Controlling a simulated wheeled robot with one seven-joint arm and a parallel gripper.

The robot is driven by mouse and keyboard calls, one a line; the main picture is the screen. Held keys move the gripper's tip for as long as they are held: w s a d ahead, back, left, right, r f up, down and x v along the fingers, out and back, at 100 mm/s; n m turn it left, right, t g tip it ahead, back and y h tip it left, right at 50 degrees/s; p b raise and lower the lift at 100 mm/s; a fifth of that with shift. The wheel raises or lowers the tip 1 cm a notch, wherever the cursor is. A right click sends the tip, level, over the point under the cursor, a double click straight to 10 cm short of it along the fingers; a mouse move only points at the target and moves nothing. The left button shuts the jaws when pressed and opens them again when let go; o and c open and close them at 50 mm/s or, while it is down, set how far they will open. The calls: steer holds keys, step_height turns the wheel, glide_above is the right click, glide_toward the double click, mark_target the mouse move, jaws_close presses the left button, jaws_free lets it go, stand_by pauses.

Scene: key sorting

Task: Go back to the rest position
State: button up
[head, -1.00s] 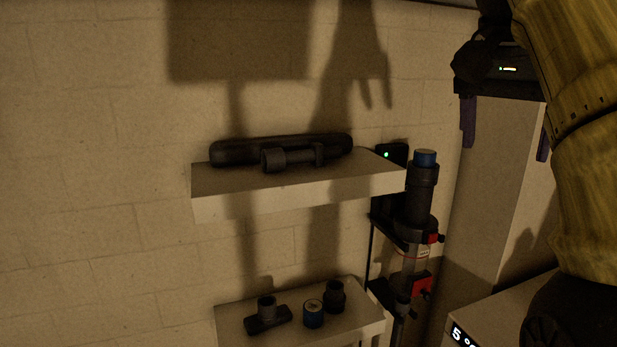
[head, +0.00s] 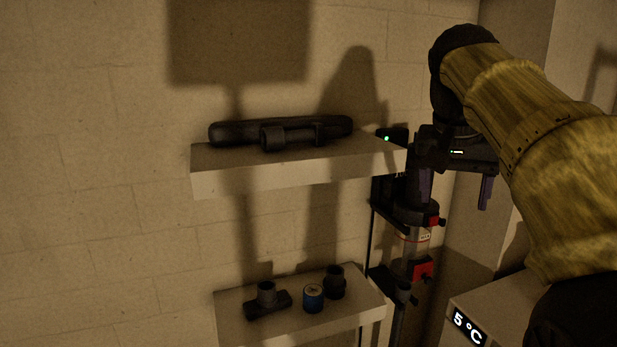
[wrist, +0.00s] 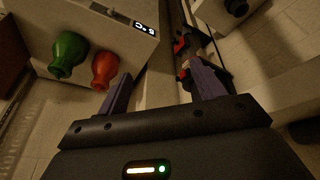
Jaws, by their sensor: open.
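My gripper (head: 454,202) hangs at the right of the head view, with its two purple fingers apart and pointing down. Nothing shows between the fingers. It appears in front of the upper part of a dark stand with a clear column (head: 414,245) and hides that part; the depth between them is hard to tell. In the wrist view my gripper (wrist: 160,78) is also open and empty. The white box with a 5 °C display (head: 468,322) is at the lower right, below the gripper in the picture.
The upper shelf (head: 290,181) holds a long dark case (head: 235,131) and a dark cylindrical tool (head: 290,137).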

steer(key=w+a+f+n+y+b, duration=0.1)
steer(key=a+f+n+b, duration=0.15)
steer(key=f, duration=1.05)
steer(key=a+f+n+y+b, duration=0.1)
steer(key=f+b, duration=0.2)
steer(key=f, duration=1)
steer(key=s+a+f+b, duration=0.1)
steer(key=s+f, duration=0.3)
steer(key=f, duration=0.4)
steer(key=s+a+f+n+b, duration=0.1)
steer(key=s+f+b, duration=0.1)
steer(key=f, duration=0.6)
steer(key=s+a+f+n+b, duration=0.1)
steer(key=s+f+b, duration=0.1)
steer(key=s+f, duration=0.3)
step_height(320, 180, down, 3)
steer(key=shift+s+a+f+g+y+b, duration=0.15)
steer(key=shift+s+a+g+y+b, duration=0.15)
steer(key=shift+s+a+g+b, duration=0.1)
steer(key=shift+w, duration=0.1)
